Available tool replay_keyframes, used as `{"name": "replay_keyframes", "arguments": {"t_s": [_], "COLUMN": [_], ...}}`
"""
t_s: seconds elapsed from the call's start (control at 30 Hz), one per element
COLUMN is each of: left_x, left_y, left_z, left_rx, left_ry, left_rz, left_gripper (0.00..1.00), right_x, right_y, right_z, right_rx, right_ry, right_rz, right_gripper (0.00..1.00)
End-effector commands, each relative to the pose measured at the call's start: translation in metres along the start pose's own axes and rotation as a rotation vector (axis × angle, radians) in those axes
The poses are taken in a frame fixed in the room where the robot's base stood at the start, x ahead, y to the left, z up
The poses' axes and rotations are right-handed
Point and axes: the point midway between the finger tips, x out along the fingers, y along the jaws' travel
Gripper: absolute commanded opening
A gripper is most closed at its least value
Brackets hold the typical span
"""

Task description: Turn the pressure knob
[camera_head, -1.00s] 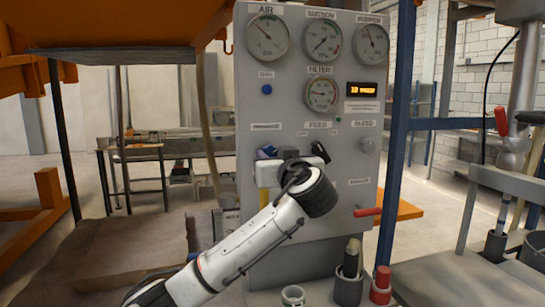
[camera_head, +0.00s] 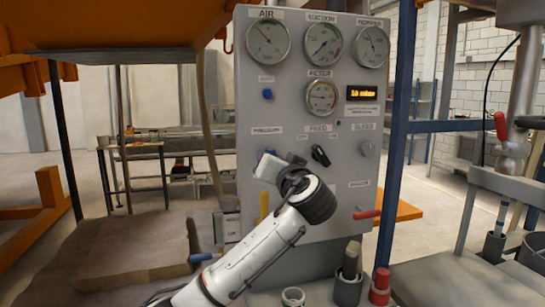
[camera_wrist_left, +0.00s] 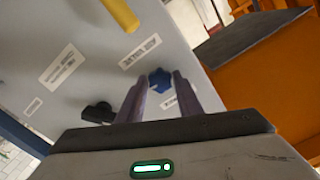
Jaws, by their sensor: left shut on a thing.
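The grey control panel (camera_head: 345,205) stands in front of me with a PRESSURE label (camera_head: 267,130) at its left. The blue pressure knob (camera_wrist_left: 160,80) shows between the two fingers of my left gripper (camera_wrist_left: 160,83) in the wrist view. In the head view my left gripper (camera_head: 268,160) is just below the PRESSURE label and hides most of the knob. The gripper is shut on the knob. My right gripper is in neither view.
A black FEED lever (camera_head: 320,156) and a grey BLEED knob (camera_head: 367,149) are to the right. A yellow handle (camera_head: 264,204) is below my gripper. Gauges, including the FILTER gauge (camera_head: 321,97), are above. A red lever (camera_head: 367,214) sticks out at lower right.

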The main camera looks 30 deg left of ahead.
Motion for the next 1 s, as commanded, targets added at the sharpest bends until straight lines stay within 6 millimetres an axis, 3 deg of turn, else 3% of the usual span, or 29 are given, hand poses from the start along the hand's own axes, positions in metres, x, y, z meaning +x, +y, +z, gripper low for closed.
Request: {"name": "replay_keyframes", "arguments": {"t_s": [0.6, 1.0], "left_x": [-0.0005, -0.0004], "left_y": [-0.0004, -0.0007], "left_z": [0.0001, -0.0001], "left_rx": [0.578, 0.845], "left_ry": [0.000, -0.001], "left_rz": [0.001, 0.002], "left_gripper": [0.10, 0.10], "right_x": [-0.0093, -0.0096], "right_y": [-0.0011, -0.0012], "right_z": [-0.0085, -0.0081], "right_rx": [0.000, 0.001], "right_ry": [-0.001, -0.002], "right_rz": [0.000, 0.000], "right_gripper": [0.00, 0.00]}}
